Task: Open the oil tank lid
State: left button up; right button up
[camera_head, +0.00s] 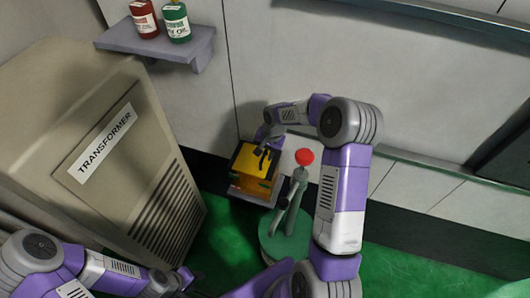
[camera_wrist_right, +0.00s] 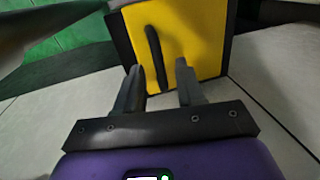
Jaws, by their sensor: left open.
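The oil tank (camera_head: 254,184) appears to be the small dark-edged box with a yellow lid (camera_head: 248,160), standing on a light base beyond the green floor. In the right wrist view the yellow lid (camera_wrist_right: 195,40) fills the top middle, with a dark bar handle (camera_wrist_right: 155,58) on it. My right gripper (camera_head: 264,147) is over the lid in the head view. In the wrist view its fingers (camera_wrist_right: 158,88) are apart, with the handle's lower end in line with the gap; contact cannot be told. My left gripper (camera_head: 187,281) is low at the left, away from the tank, open and empty.
A large transformer cabinet (camera_head: 100,135) stands left of the tank. A shelf (camera_head: 160,44) with a red bottle (camera_head: 145,18) and a green bottle (camera_head: 176,22) is on the wall. A red-knobbed device (camera_head: 304,157) on a green drum (camera_head: 285,246) stands close to my right arm.

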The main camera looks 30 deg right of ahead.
grip_shut()
dwell(0.5)
